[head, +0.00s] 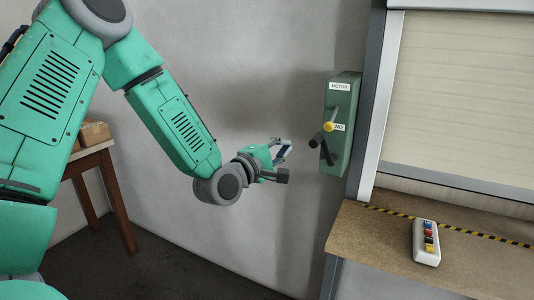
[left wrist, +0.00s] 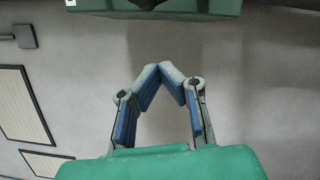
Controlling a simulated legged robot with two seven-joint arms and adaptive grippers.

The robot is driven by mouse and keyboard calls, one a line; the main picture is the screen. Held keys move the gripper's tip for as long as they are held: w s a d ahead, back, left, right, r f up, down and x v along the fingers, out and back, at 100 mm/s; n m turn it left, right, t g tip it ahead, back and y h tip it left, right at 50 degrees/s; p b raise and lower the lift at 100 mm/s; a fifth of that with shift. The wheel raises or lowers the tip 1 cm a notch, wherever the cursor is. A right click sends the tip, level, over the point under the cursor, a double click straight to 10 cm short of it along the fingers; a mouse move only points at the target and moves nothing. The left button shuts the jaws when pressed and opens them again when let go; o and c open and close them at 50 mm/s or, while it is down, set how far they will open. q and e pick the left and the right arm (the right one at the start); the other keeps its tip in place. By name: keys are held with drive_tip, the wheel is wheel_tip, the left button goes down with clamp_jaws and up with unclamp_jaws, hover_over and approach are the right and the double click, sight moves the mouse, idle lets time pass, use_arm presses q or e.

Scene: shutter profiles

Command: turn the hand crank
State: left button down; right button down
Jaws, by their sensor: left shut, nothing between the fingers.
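The hand crank (head: 329,150) is a dark arm with a black grip on the face of a green box (head: 345,100) fixed beside the shutter. The box carries a "MOTOR" label and a yellow knob (head: 329,126) above the crank. My left gripper (head: 289,147) is left of the crank in the head view, apart from it. In the left wrist view its blue-padded fingertips (left wrist: 172,72) meet, with nothing between them. The green box edge (left wrist: 185,10) shows at the top there; the crank cannot be made out. My right gripper is not in view.
A roller shutter (head: 465,100) in a grey frame stands at right. Below it a wooden ledge (head: 385,235) holds a white button box (head: 427,242). A wooden table (head: 90,160) with a cardboard box (head: 95,134) stands at left. The wall around my gripper is clear.

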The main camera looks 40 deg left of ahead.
sight(312, 140)
use_arm(q)
drive_tip(key=shift+m, duration=0.9)
drive_tip(key=shift+w+d+r+p, duration=0.25)
drive_tip(key=shift+w+d+r, duration=0.25)
drive_tip(key=shift+d, duration=0.55)
drive_tip(key=shift+w+d+r+p, duration=0.2)
drive_tip(key=shift+w+d+r, duration=0.25)
drive_tip(key=shift+d, duration=0.65)
drive_tip(key=shift+w+d+r+p, duration=0.25)
drive_tip(key=shift+w+d+r, duration=0.2)
drive_tip(key=shift+d, duration=0.6)
drive_tip(key=shift+a+f, duration=0.1)
drive_tip(key=shift+a, duration=0.05)
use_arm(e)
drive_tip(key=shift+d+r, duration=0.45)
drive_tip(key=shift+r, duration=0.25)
